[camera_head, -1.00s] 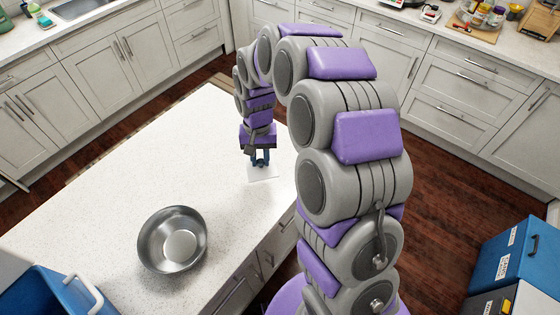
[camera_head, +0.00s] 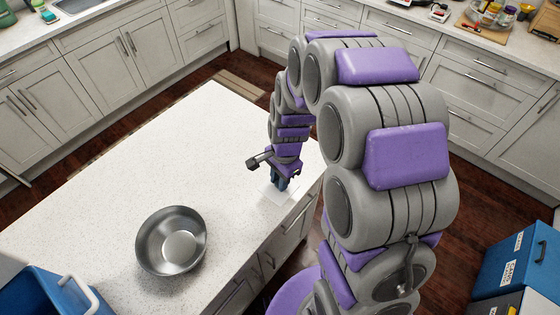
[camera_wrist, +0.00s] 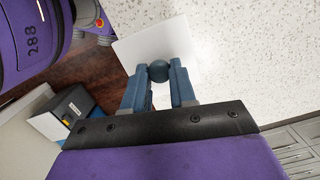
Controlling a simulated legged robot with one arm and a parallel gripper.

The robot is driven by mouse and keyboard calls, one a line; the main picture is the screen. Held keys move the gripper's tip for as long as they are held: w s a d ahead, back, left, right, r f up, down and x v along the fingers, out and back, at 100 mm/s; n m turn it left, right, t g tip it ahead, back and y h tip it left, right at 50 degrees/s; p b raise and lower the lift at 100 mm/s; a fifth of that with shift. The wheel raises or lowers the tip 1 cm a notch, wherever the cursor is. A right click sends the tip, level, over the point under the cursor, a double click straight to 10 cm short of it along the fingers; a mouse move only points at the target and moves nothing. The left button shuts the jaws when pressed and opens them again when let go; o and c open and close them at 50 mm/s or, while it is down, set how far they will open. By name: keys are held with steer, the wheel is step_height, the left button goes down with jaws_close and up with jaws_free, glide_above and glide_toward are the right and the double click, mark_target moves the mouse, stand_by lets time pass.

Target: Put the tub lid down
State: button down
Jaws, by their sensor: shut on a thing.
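The tub lid is a flat, white square (camera_wrist: 140,48) with a round blue-grey knob (camera_wrist: 158,71). My gripper (camera_wrist: 158,76) is shut on the knob, one finger on each side in the wrist view. In the head view my gripper (camera_head: 279,183) points down at the right side of the white island, with part of the lid (camera_head: 271,194) showing below it. The lid is close to the island's edge, and in the wrist view one corner overlaps the dark floor. I cannot tell whether the lid touches the countertop.
A steel bowl (camera_head: 153,251) stands on the white speckled island top (camera_head: 110,205), left of my gripper. The island is bare around it. A blue bin (camera_head: 45,290) is at the lower left. Labelled blue boxes (camera_head: 525,248) stand at the right. Cabinets line the back.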

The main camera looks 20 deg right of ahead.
steer(key=w, duration=0.3)
steer(key=w+d+b, duration=0.1)
steer(key=w, duration=0.2)
steer(key=w+d+f, duration=0.1)
steer(key=w, duration=0.2)
steer(key=shift+w+d, duration=0.25)
steer(key=shift+w, duration=0.15)
step_height(320, 180, down, 4)
steer(key=shift+r+b, duration=0.2)
steer(key=shift+b, duration=0.55)
steer(key=shift+r, duration=0.1)
steer(key=c, duration=0.9)
jaws_free()
